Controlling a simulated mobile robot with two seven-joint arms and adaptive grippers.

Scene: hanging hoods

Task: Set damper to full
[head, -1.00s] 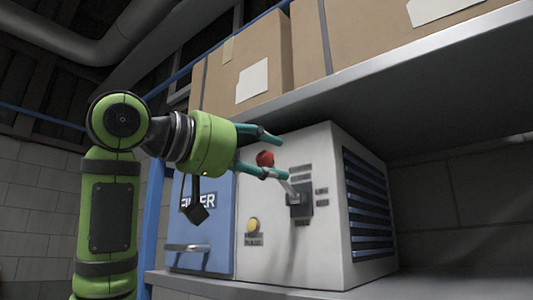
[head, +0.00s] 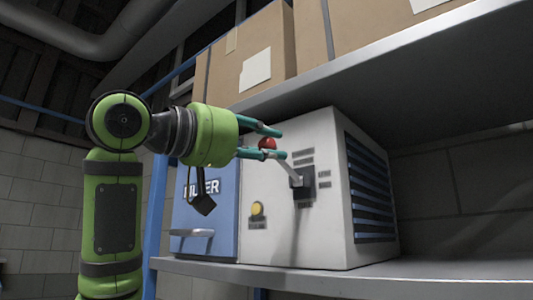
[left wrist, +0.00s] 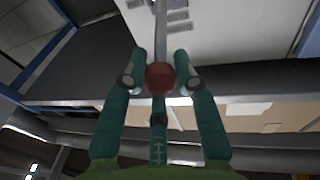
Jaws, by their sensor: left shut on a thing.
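The damper lever is a thin grey rod (head: 284,166) with a red ball knob (head: 267,143) at its end. It comes out of a dark mount (head: 302,183) on the white front of the unit (head: 325,140) and points up and to the left. My left gripper (head: 279,143) is shut on the red knob, one teal finger above and one below. In the left wrist view the knob (left wrist: 160,77) sits between the fingers, with the rod running away to the unit. Labels beside the mount are too small to read. My right gripper is not in view.
The unit stands on a grey shelf (head: 330,280) under an upper shelf (head: 400,55) with cardboard boxes (head: 265,55). A blue panel marked FILTER (head: 205,215) with a handle is at left. A yellow button (head: 257,208) is below the lever. Vents (head: 368,190) are on the right side.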

